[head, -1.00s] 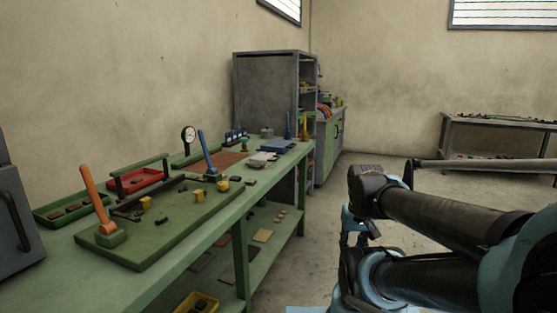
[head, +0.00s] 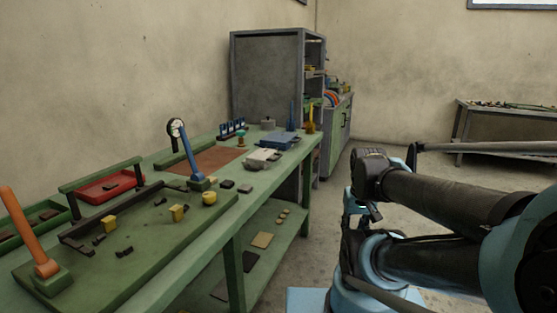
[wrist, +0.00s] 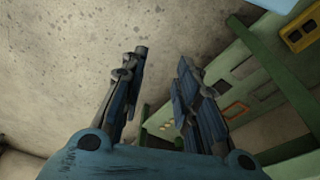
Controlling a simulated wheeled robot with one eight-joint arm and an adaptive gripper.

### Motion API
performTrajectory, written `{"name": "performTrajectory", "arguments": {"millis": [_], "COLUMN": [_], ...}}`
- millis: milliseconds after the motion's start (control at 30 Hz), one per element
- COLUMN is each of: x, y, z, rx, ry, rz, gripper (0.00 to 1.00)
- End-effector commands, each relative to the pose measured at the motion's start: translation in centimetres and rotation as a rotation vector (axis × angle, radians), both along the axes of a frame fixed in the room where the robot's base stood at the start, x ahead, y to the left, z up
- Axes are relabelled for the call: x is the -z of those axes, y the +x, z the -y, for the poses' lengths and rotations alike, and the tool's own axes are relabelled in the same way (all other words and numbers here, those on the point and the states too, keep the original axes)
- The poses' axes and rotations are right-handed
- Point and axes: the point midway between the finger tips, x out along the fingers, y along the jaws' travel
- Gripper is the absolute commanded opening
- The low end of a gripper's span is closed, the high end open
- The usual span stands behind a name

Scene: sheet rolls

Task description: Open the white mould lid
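The white mould (head: 262,155) looks like a small pale block on the far part of the green workbench (head: 222,215). It is too small to make out its lid clearly. A blue-grey block (head: 279,140) lies just behind it. My gripper (wrist: 162,75) shows in the wrist view with its two fingers apart and nothing between them. It points over the bare floor beside the bench, well away from the mould. In the head view my folded arm fills the right side, and the fingers cannot be told apart there.
On the bench are an orange-handled lever (head: 30,235), a blue lever (head: 186,152), a dial gauge (head: 175,128), a red tray (head: 108,187) and several small blocks. A grey cabinet (head: 270,80) stands behind. Bare floor (head: 400,155) lies to the bench's right.

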Motion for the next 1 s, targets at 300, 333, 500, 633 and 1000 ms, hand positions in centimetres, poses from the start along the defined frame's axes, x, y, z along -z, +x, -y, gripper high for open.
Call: {"name": "performTrajectory", "arguments": {"millis": [300,333,500,633,1000], "x": [-0.8,-0.9,-2.2,-3.4,-6.5], "y": [-0.4,-0.1,2.4,4.8,12.8], "z": [-0.5,-0.8,-2.8,-4.8,-9.1], "rx": [0.007,0.011,0.041,0.063,0.120], "ry": [0.028,0.039,0.153,0.262,0.574], "rz": [0.009,0.008,-0.001,-0.008,-0.014], "gripper": [0.29,0.29,0.29,0.29,0.29]}}
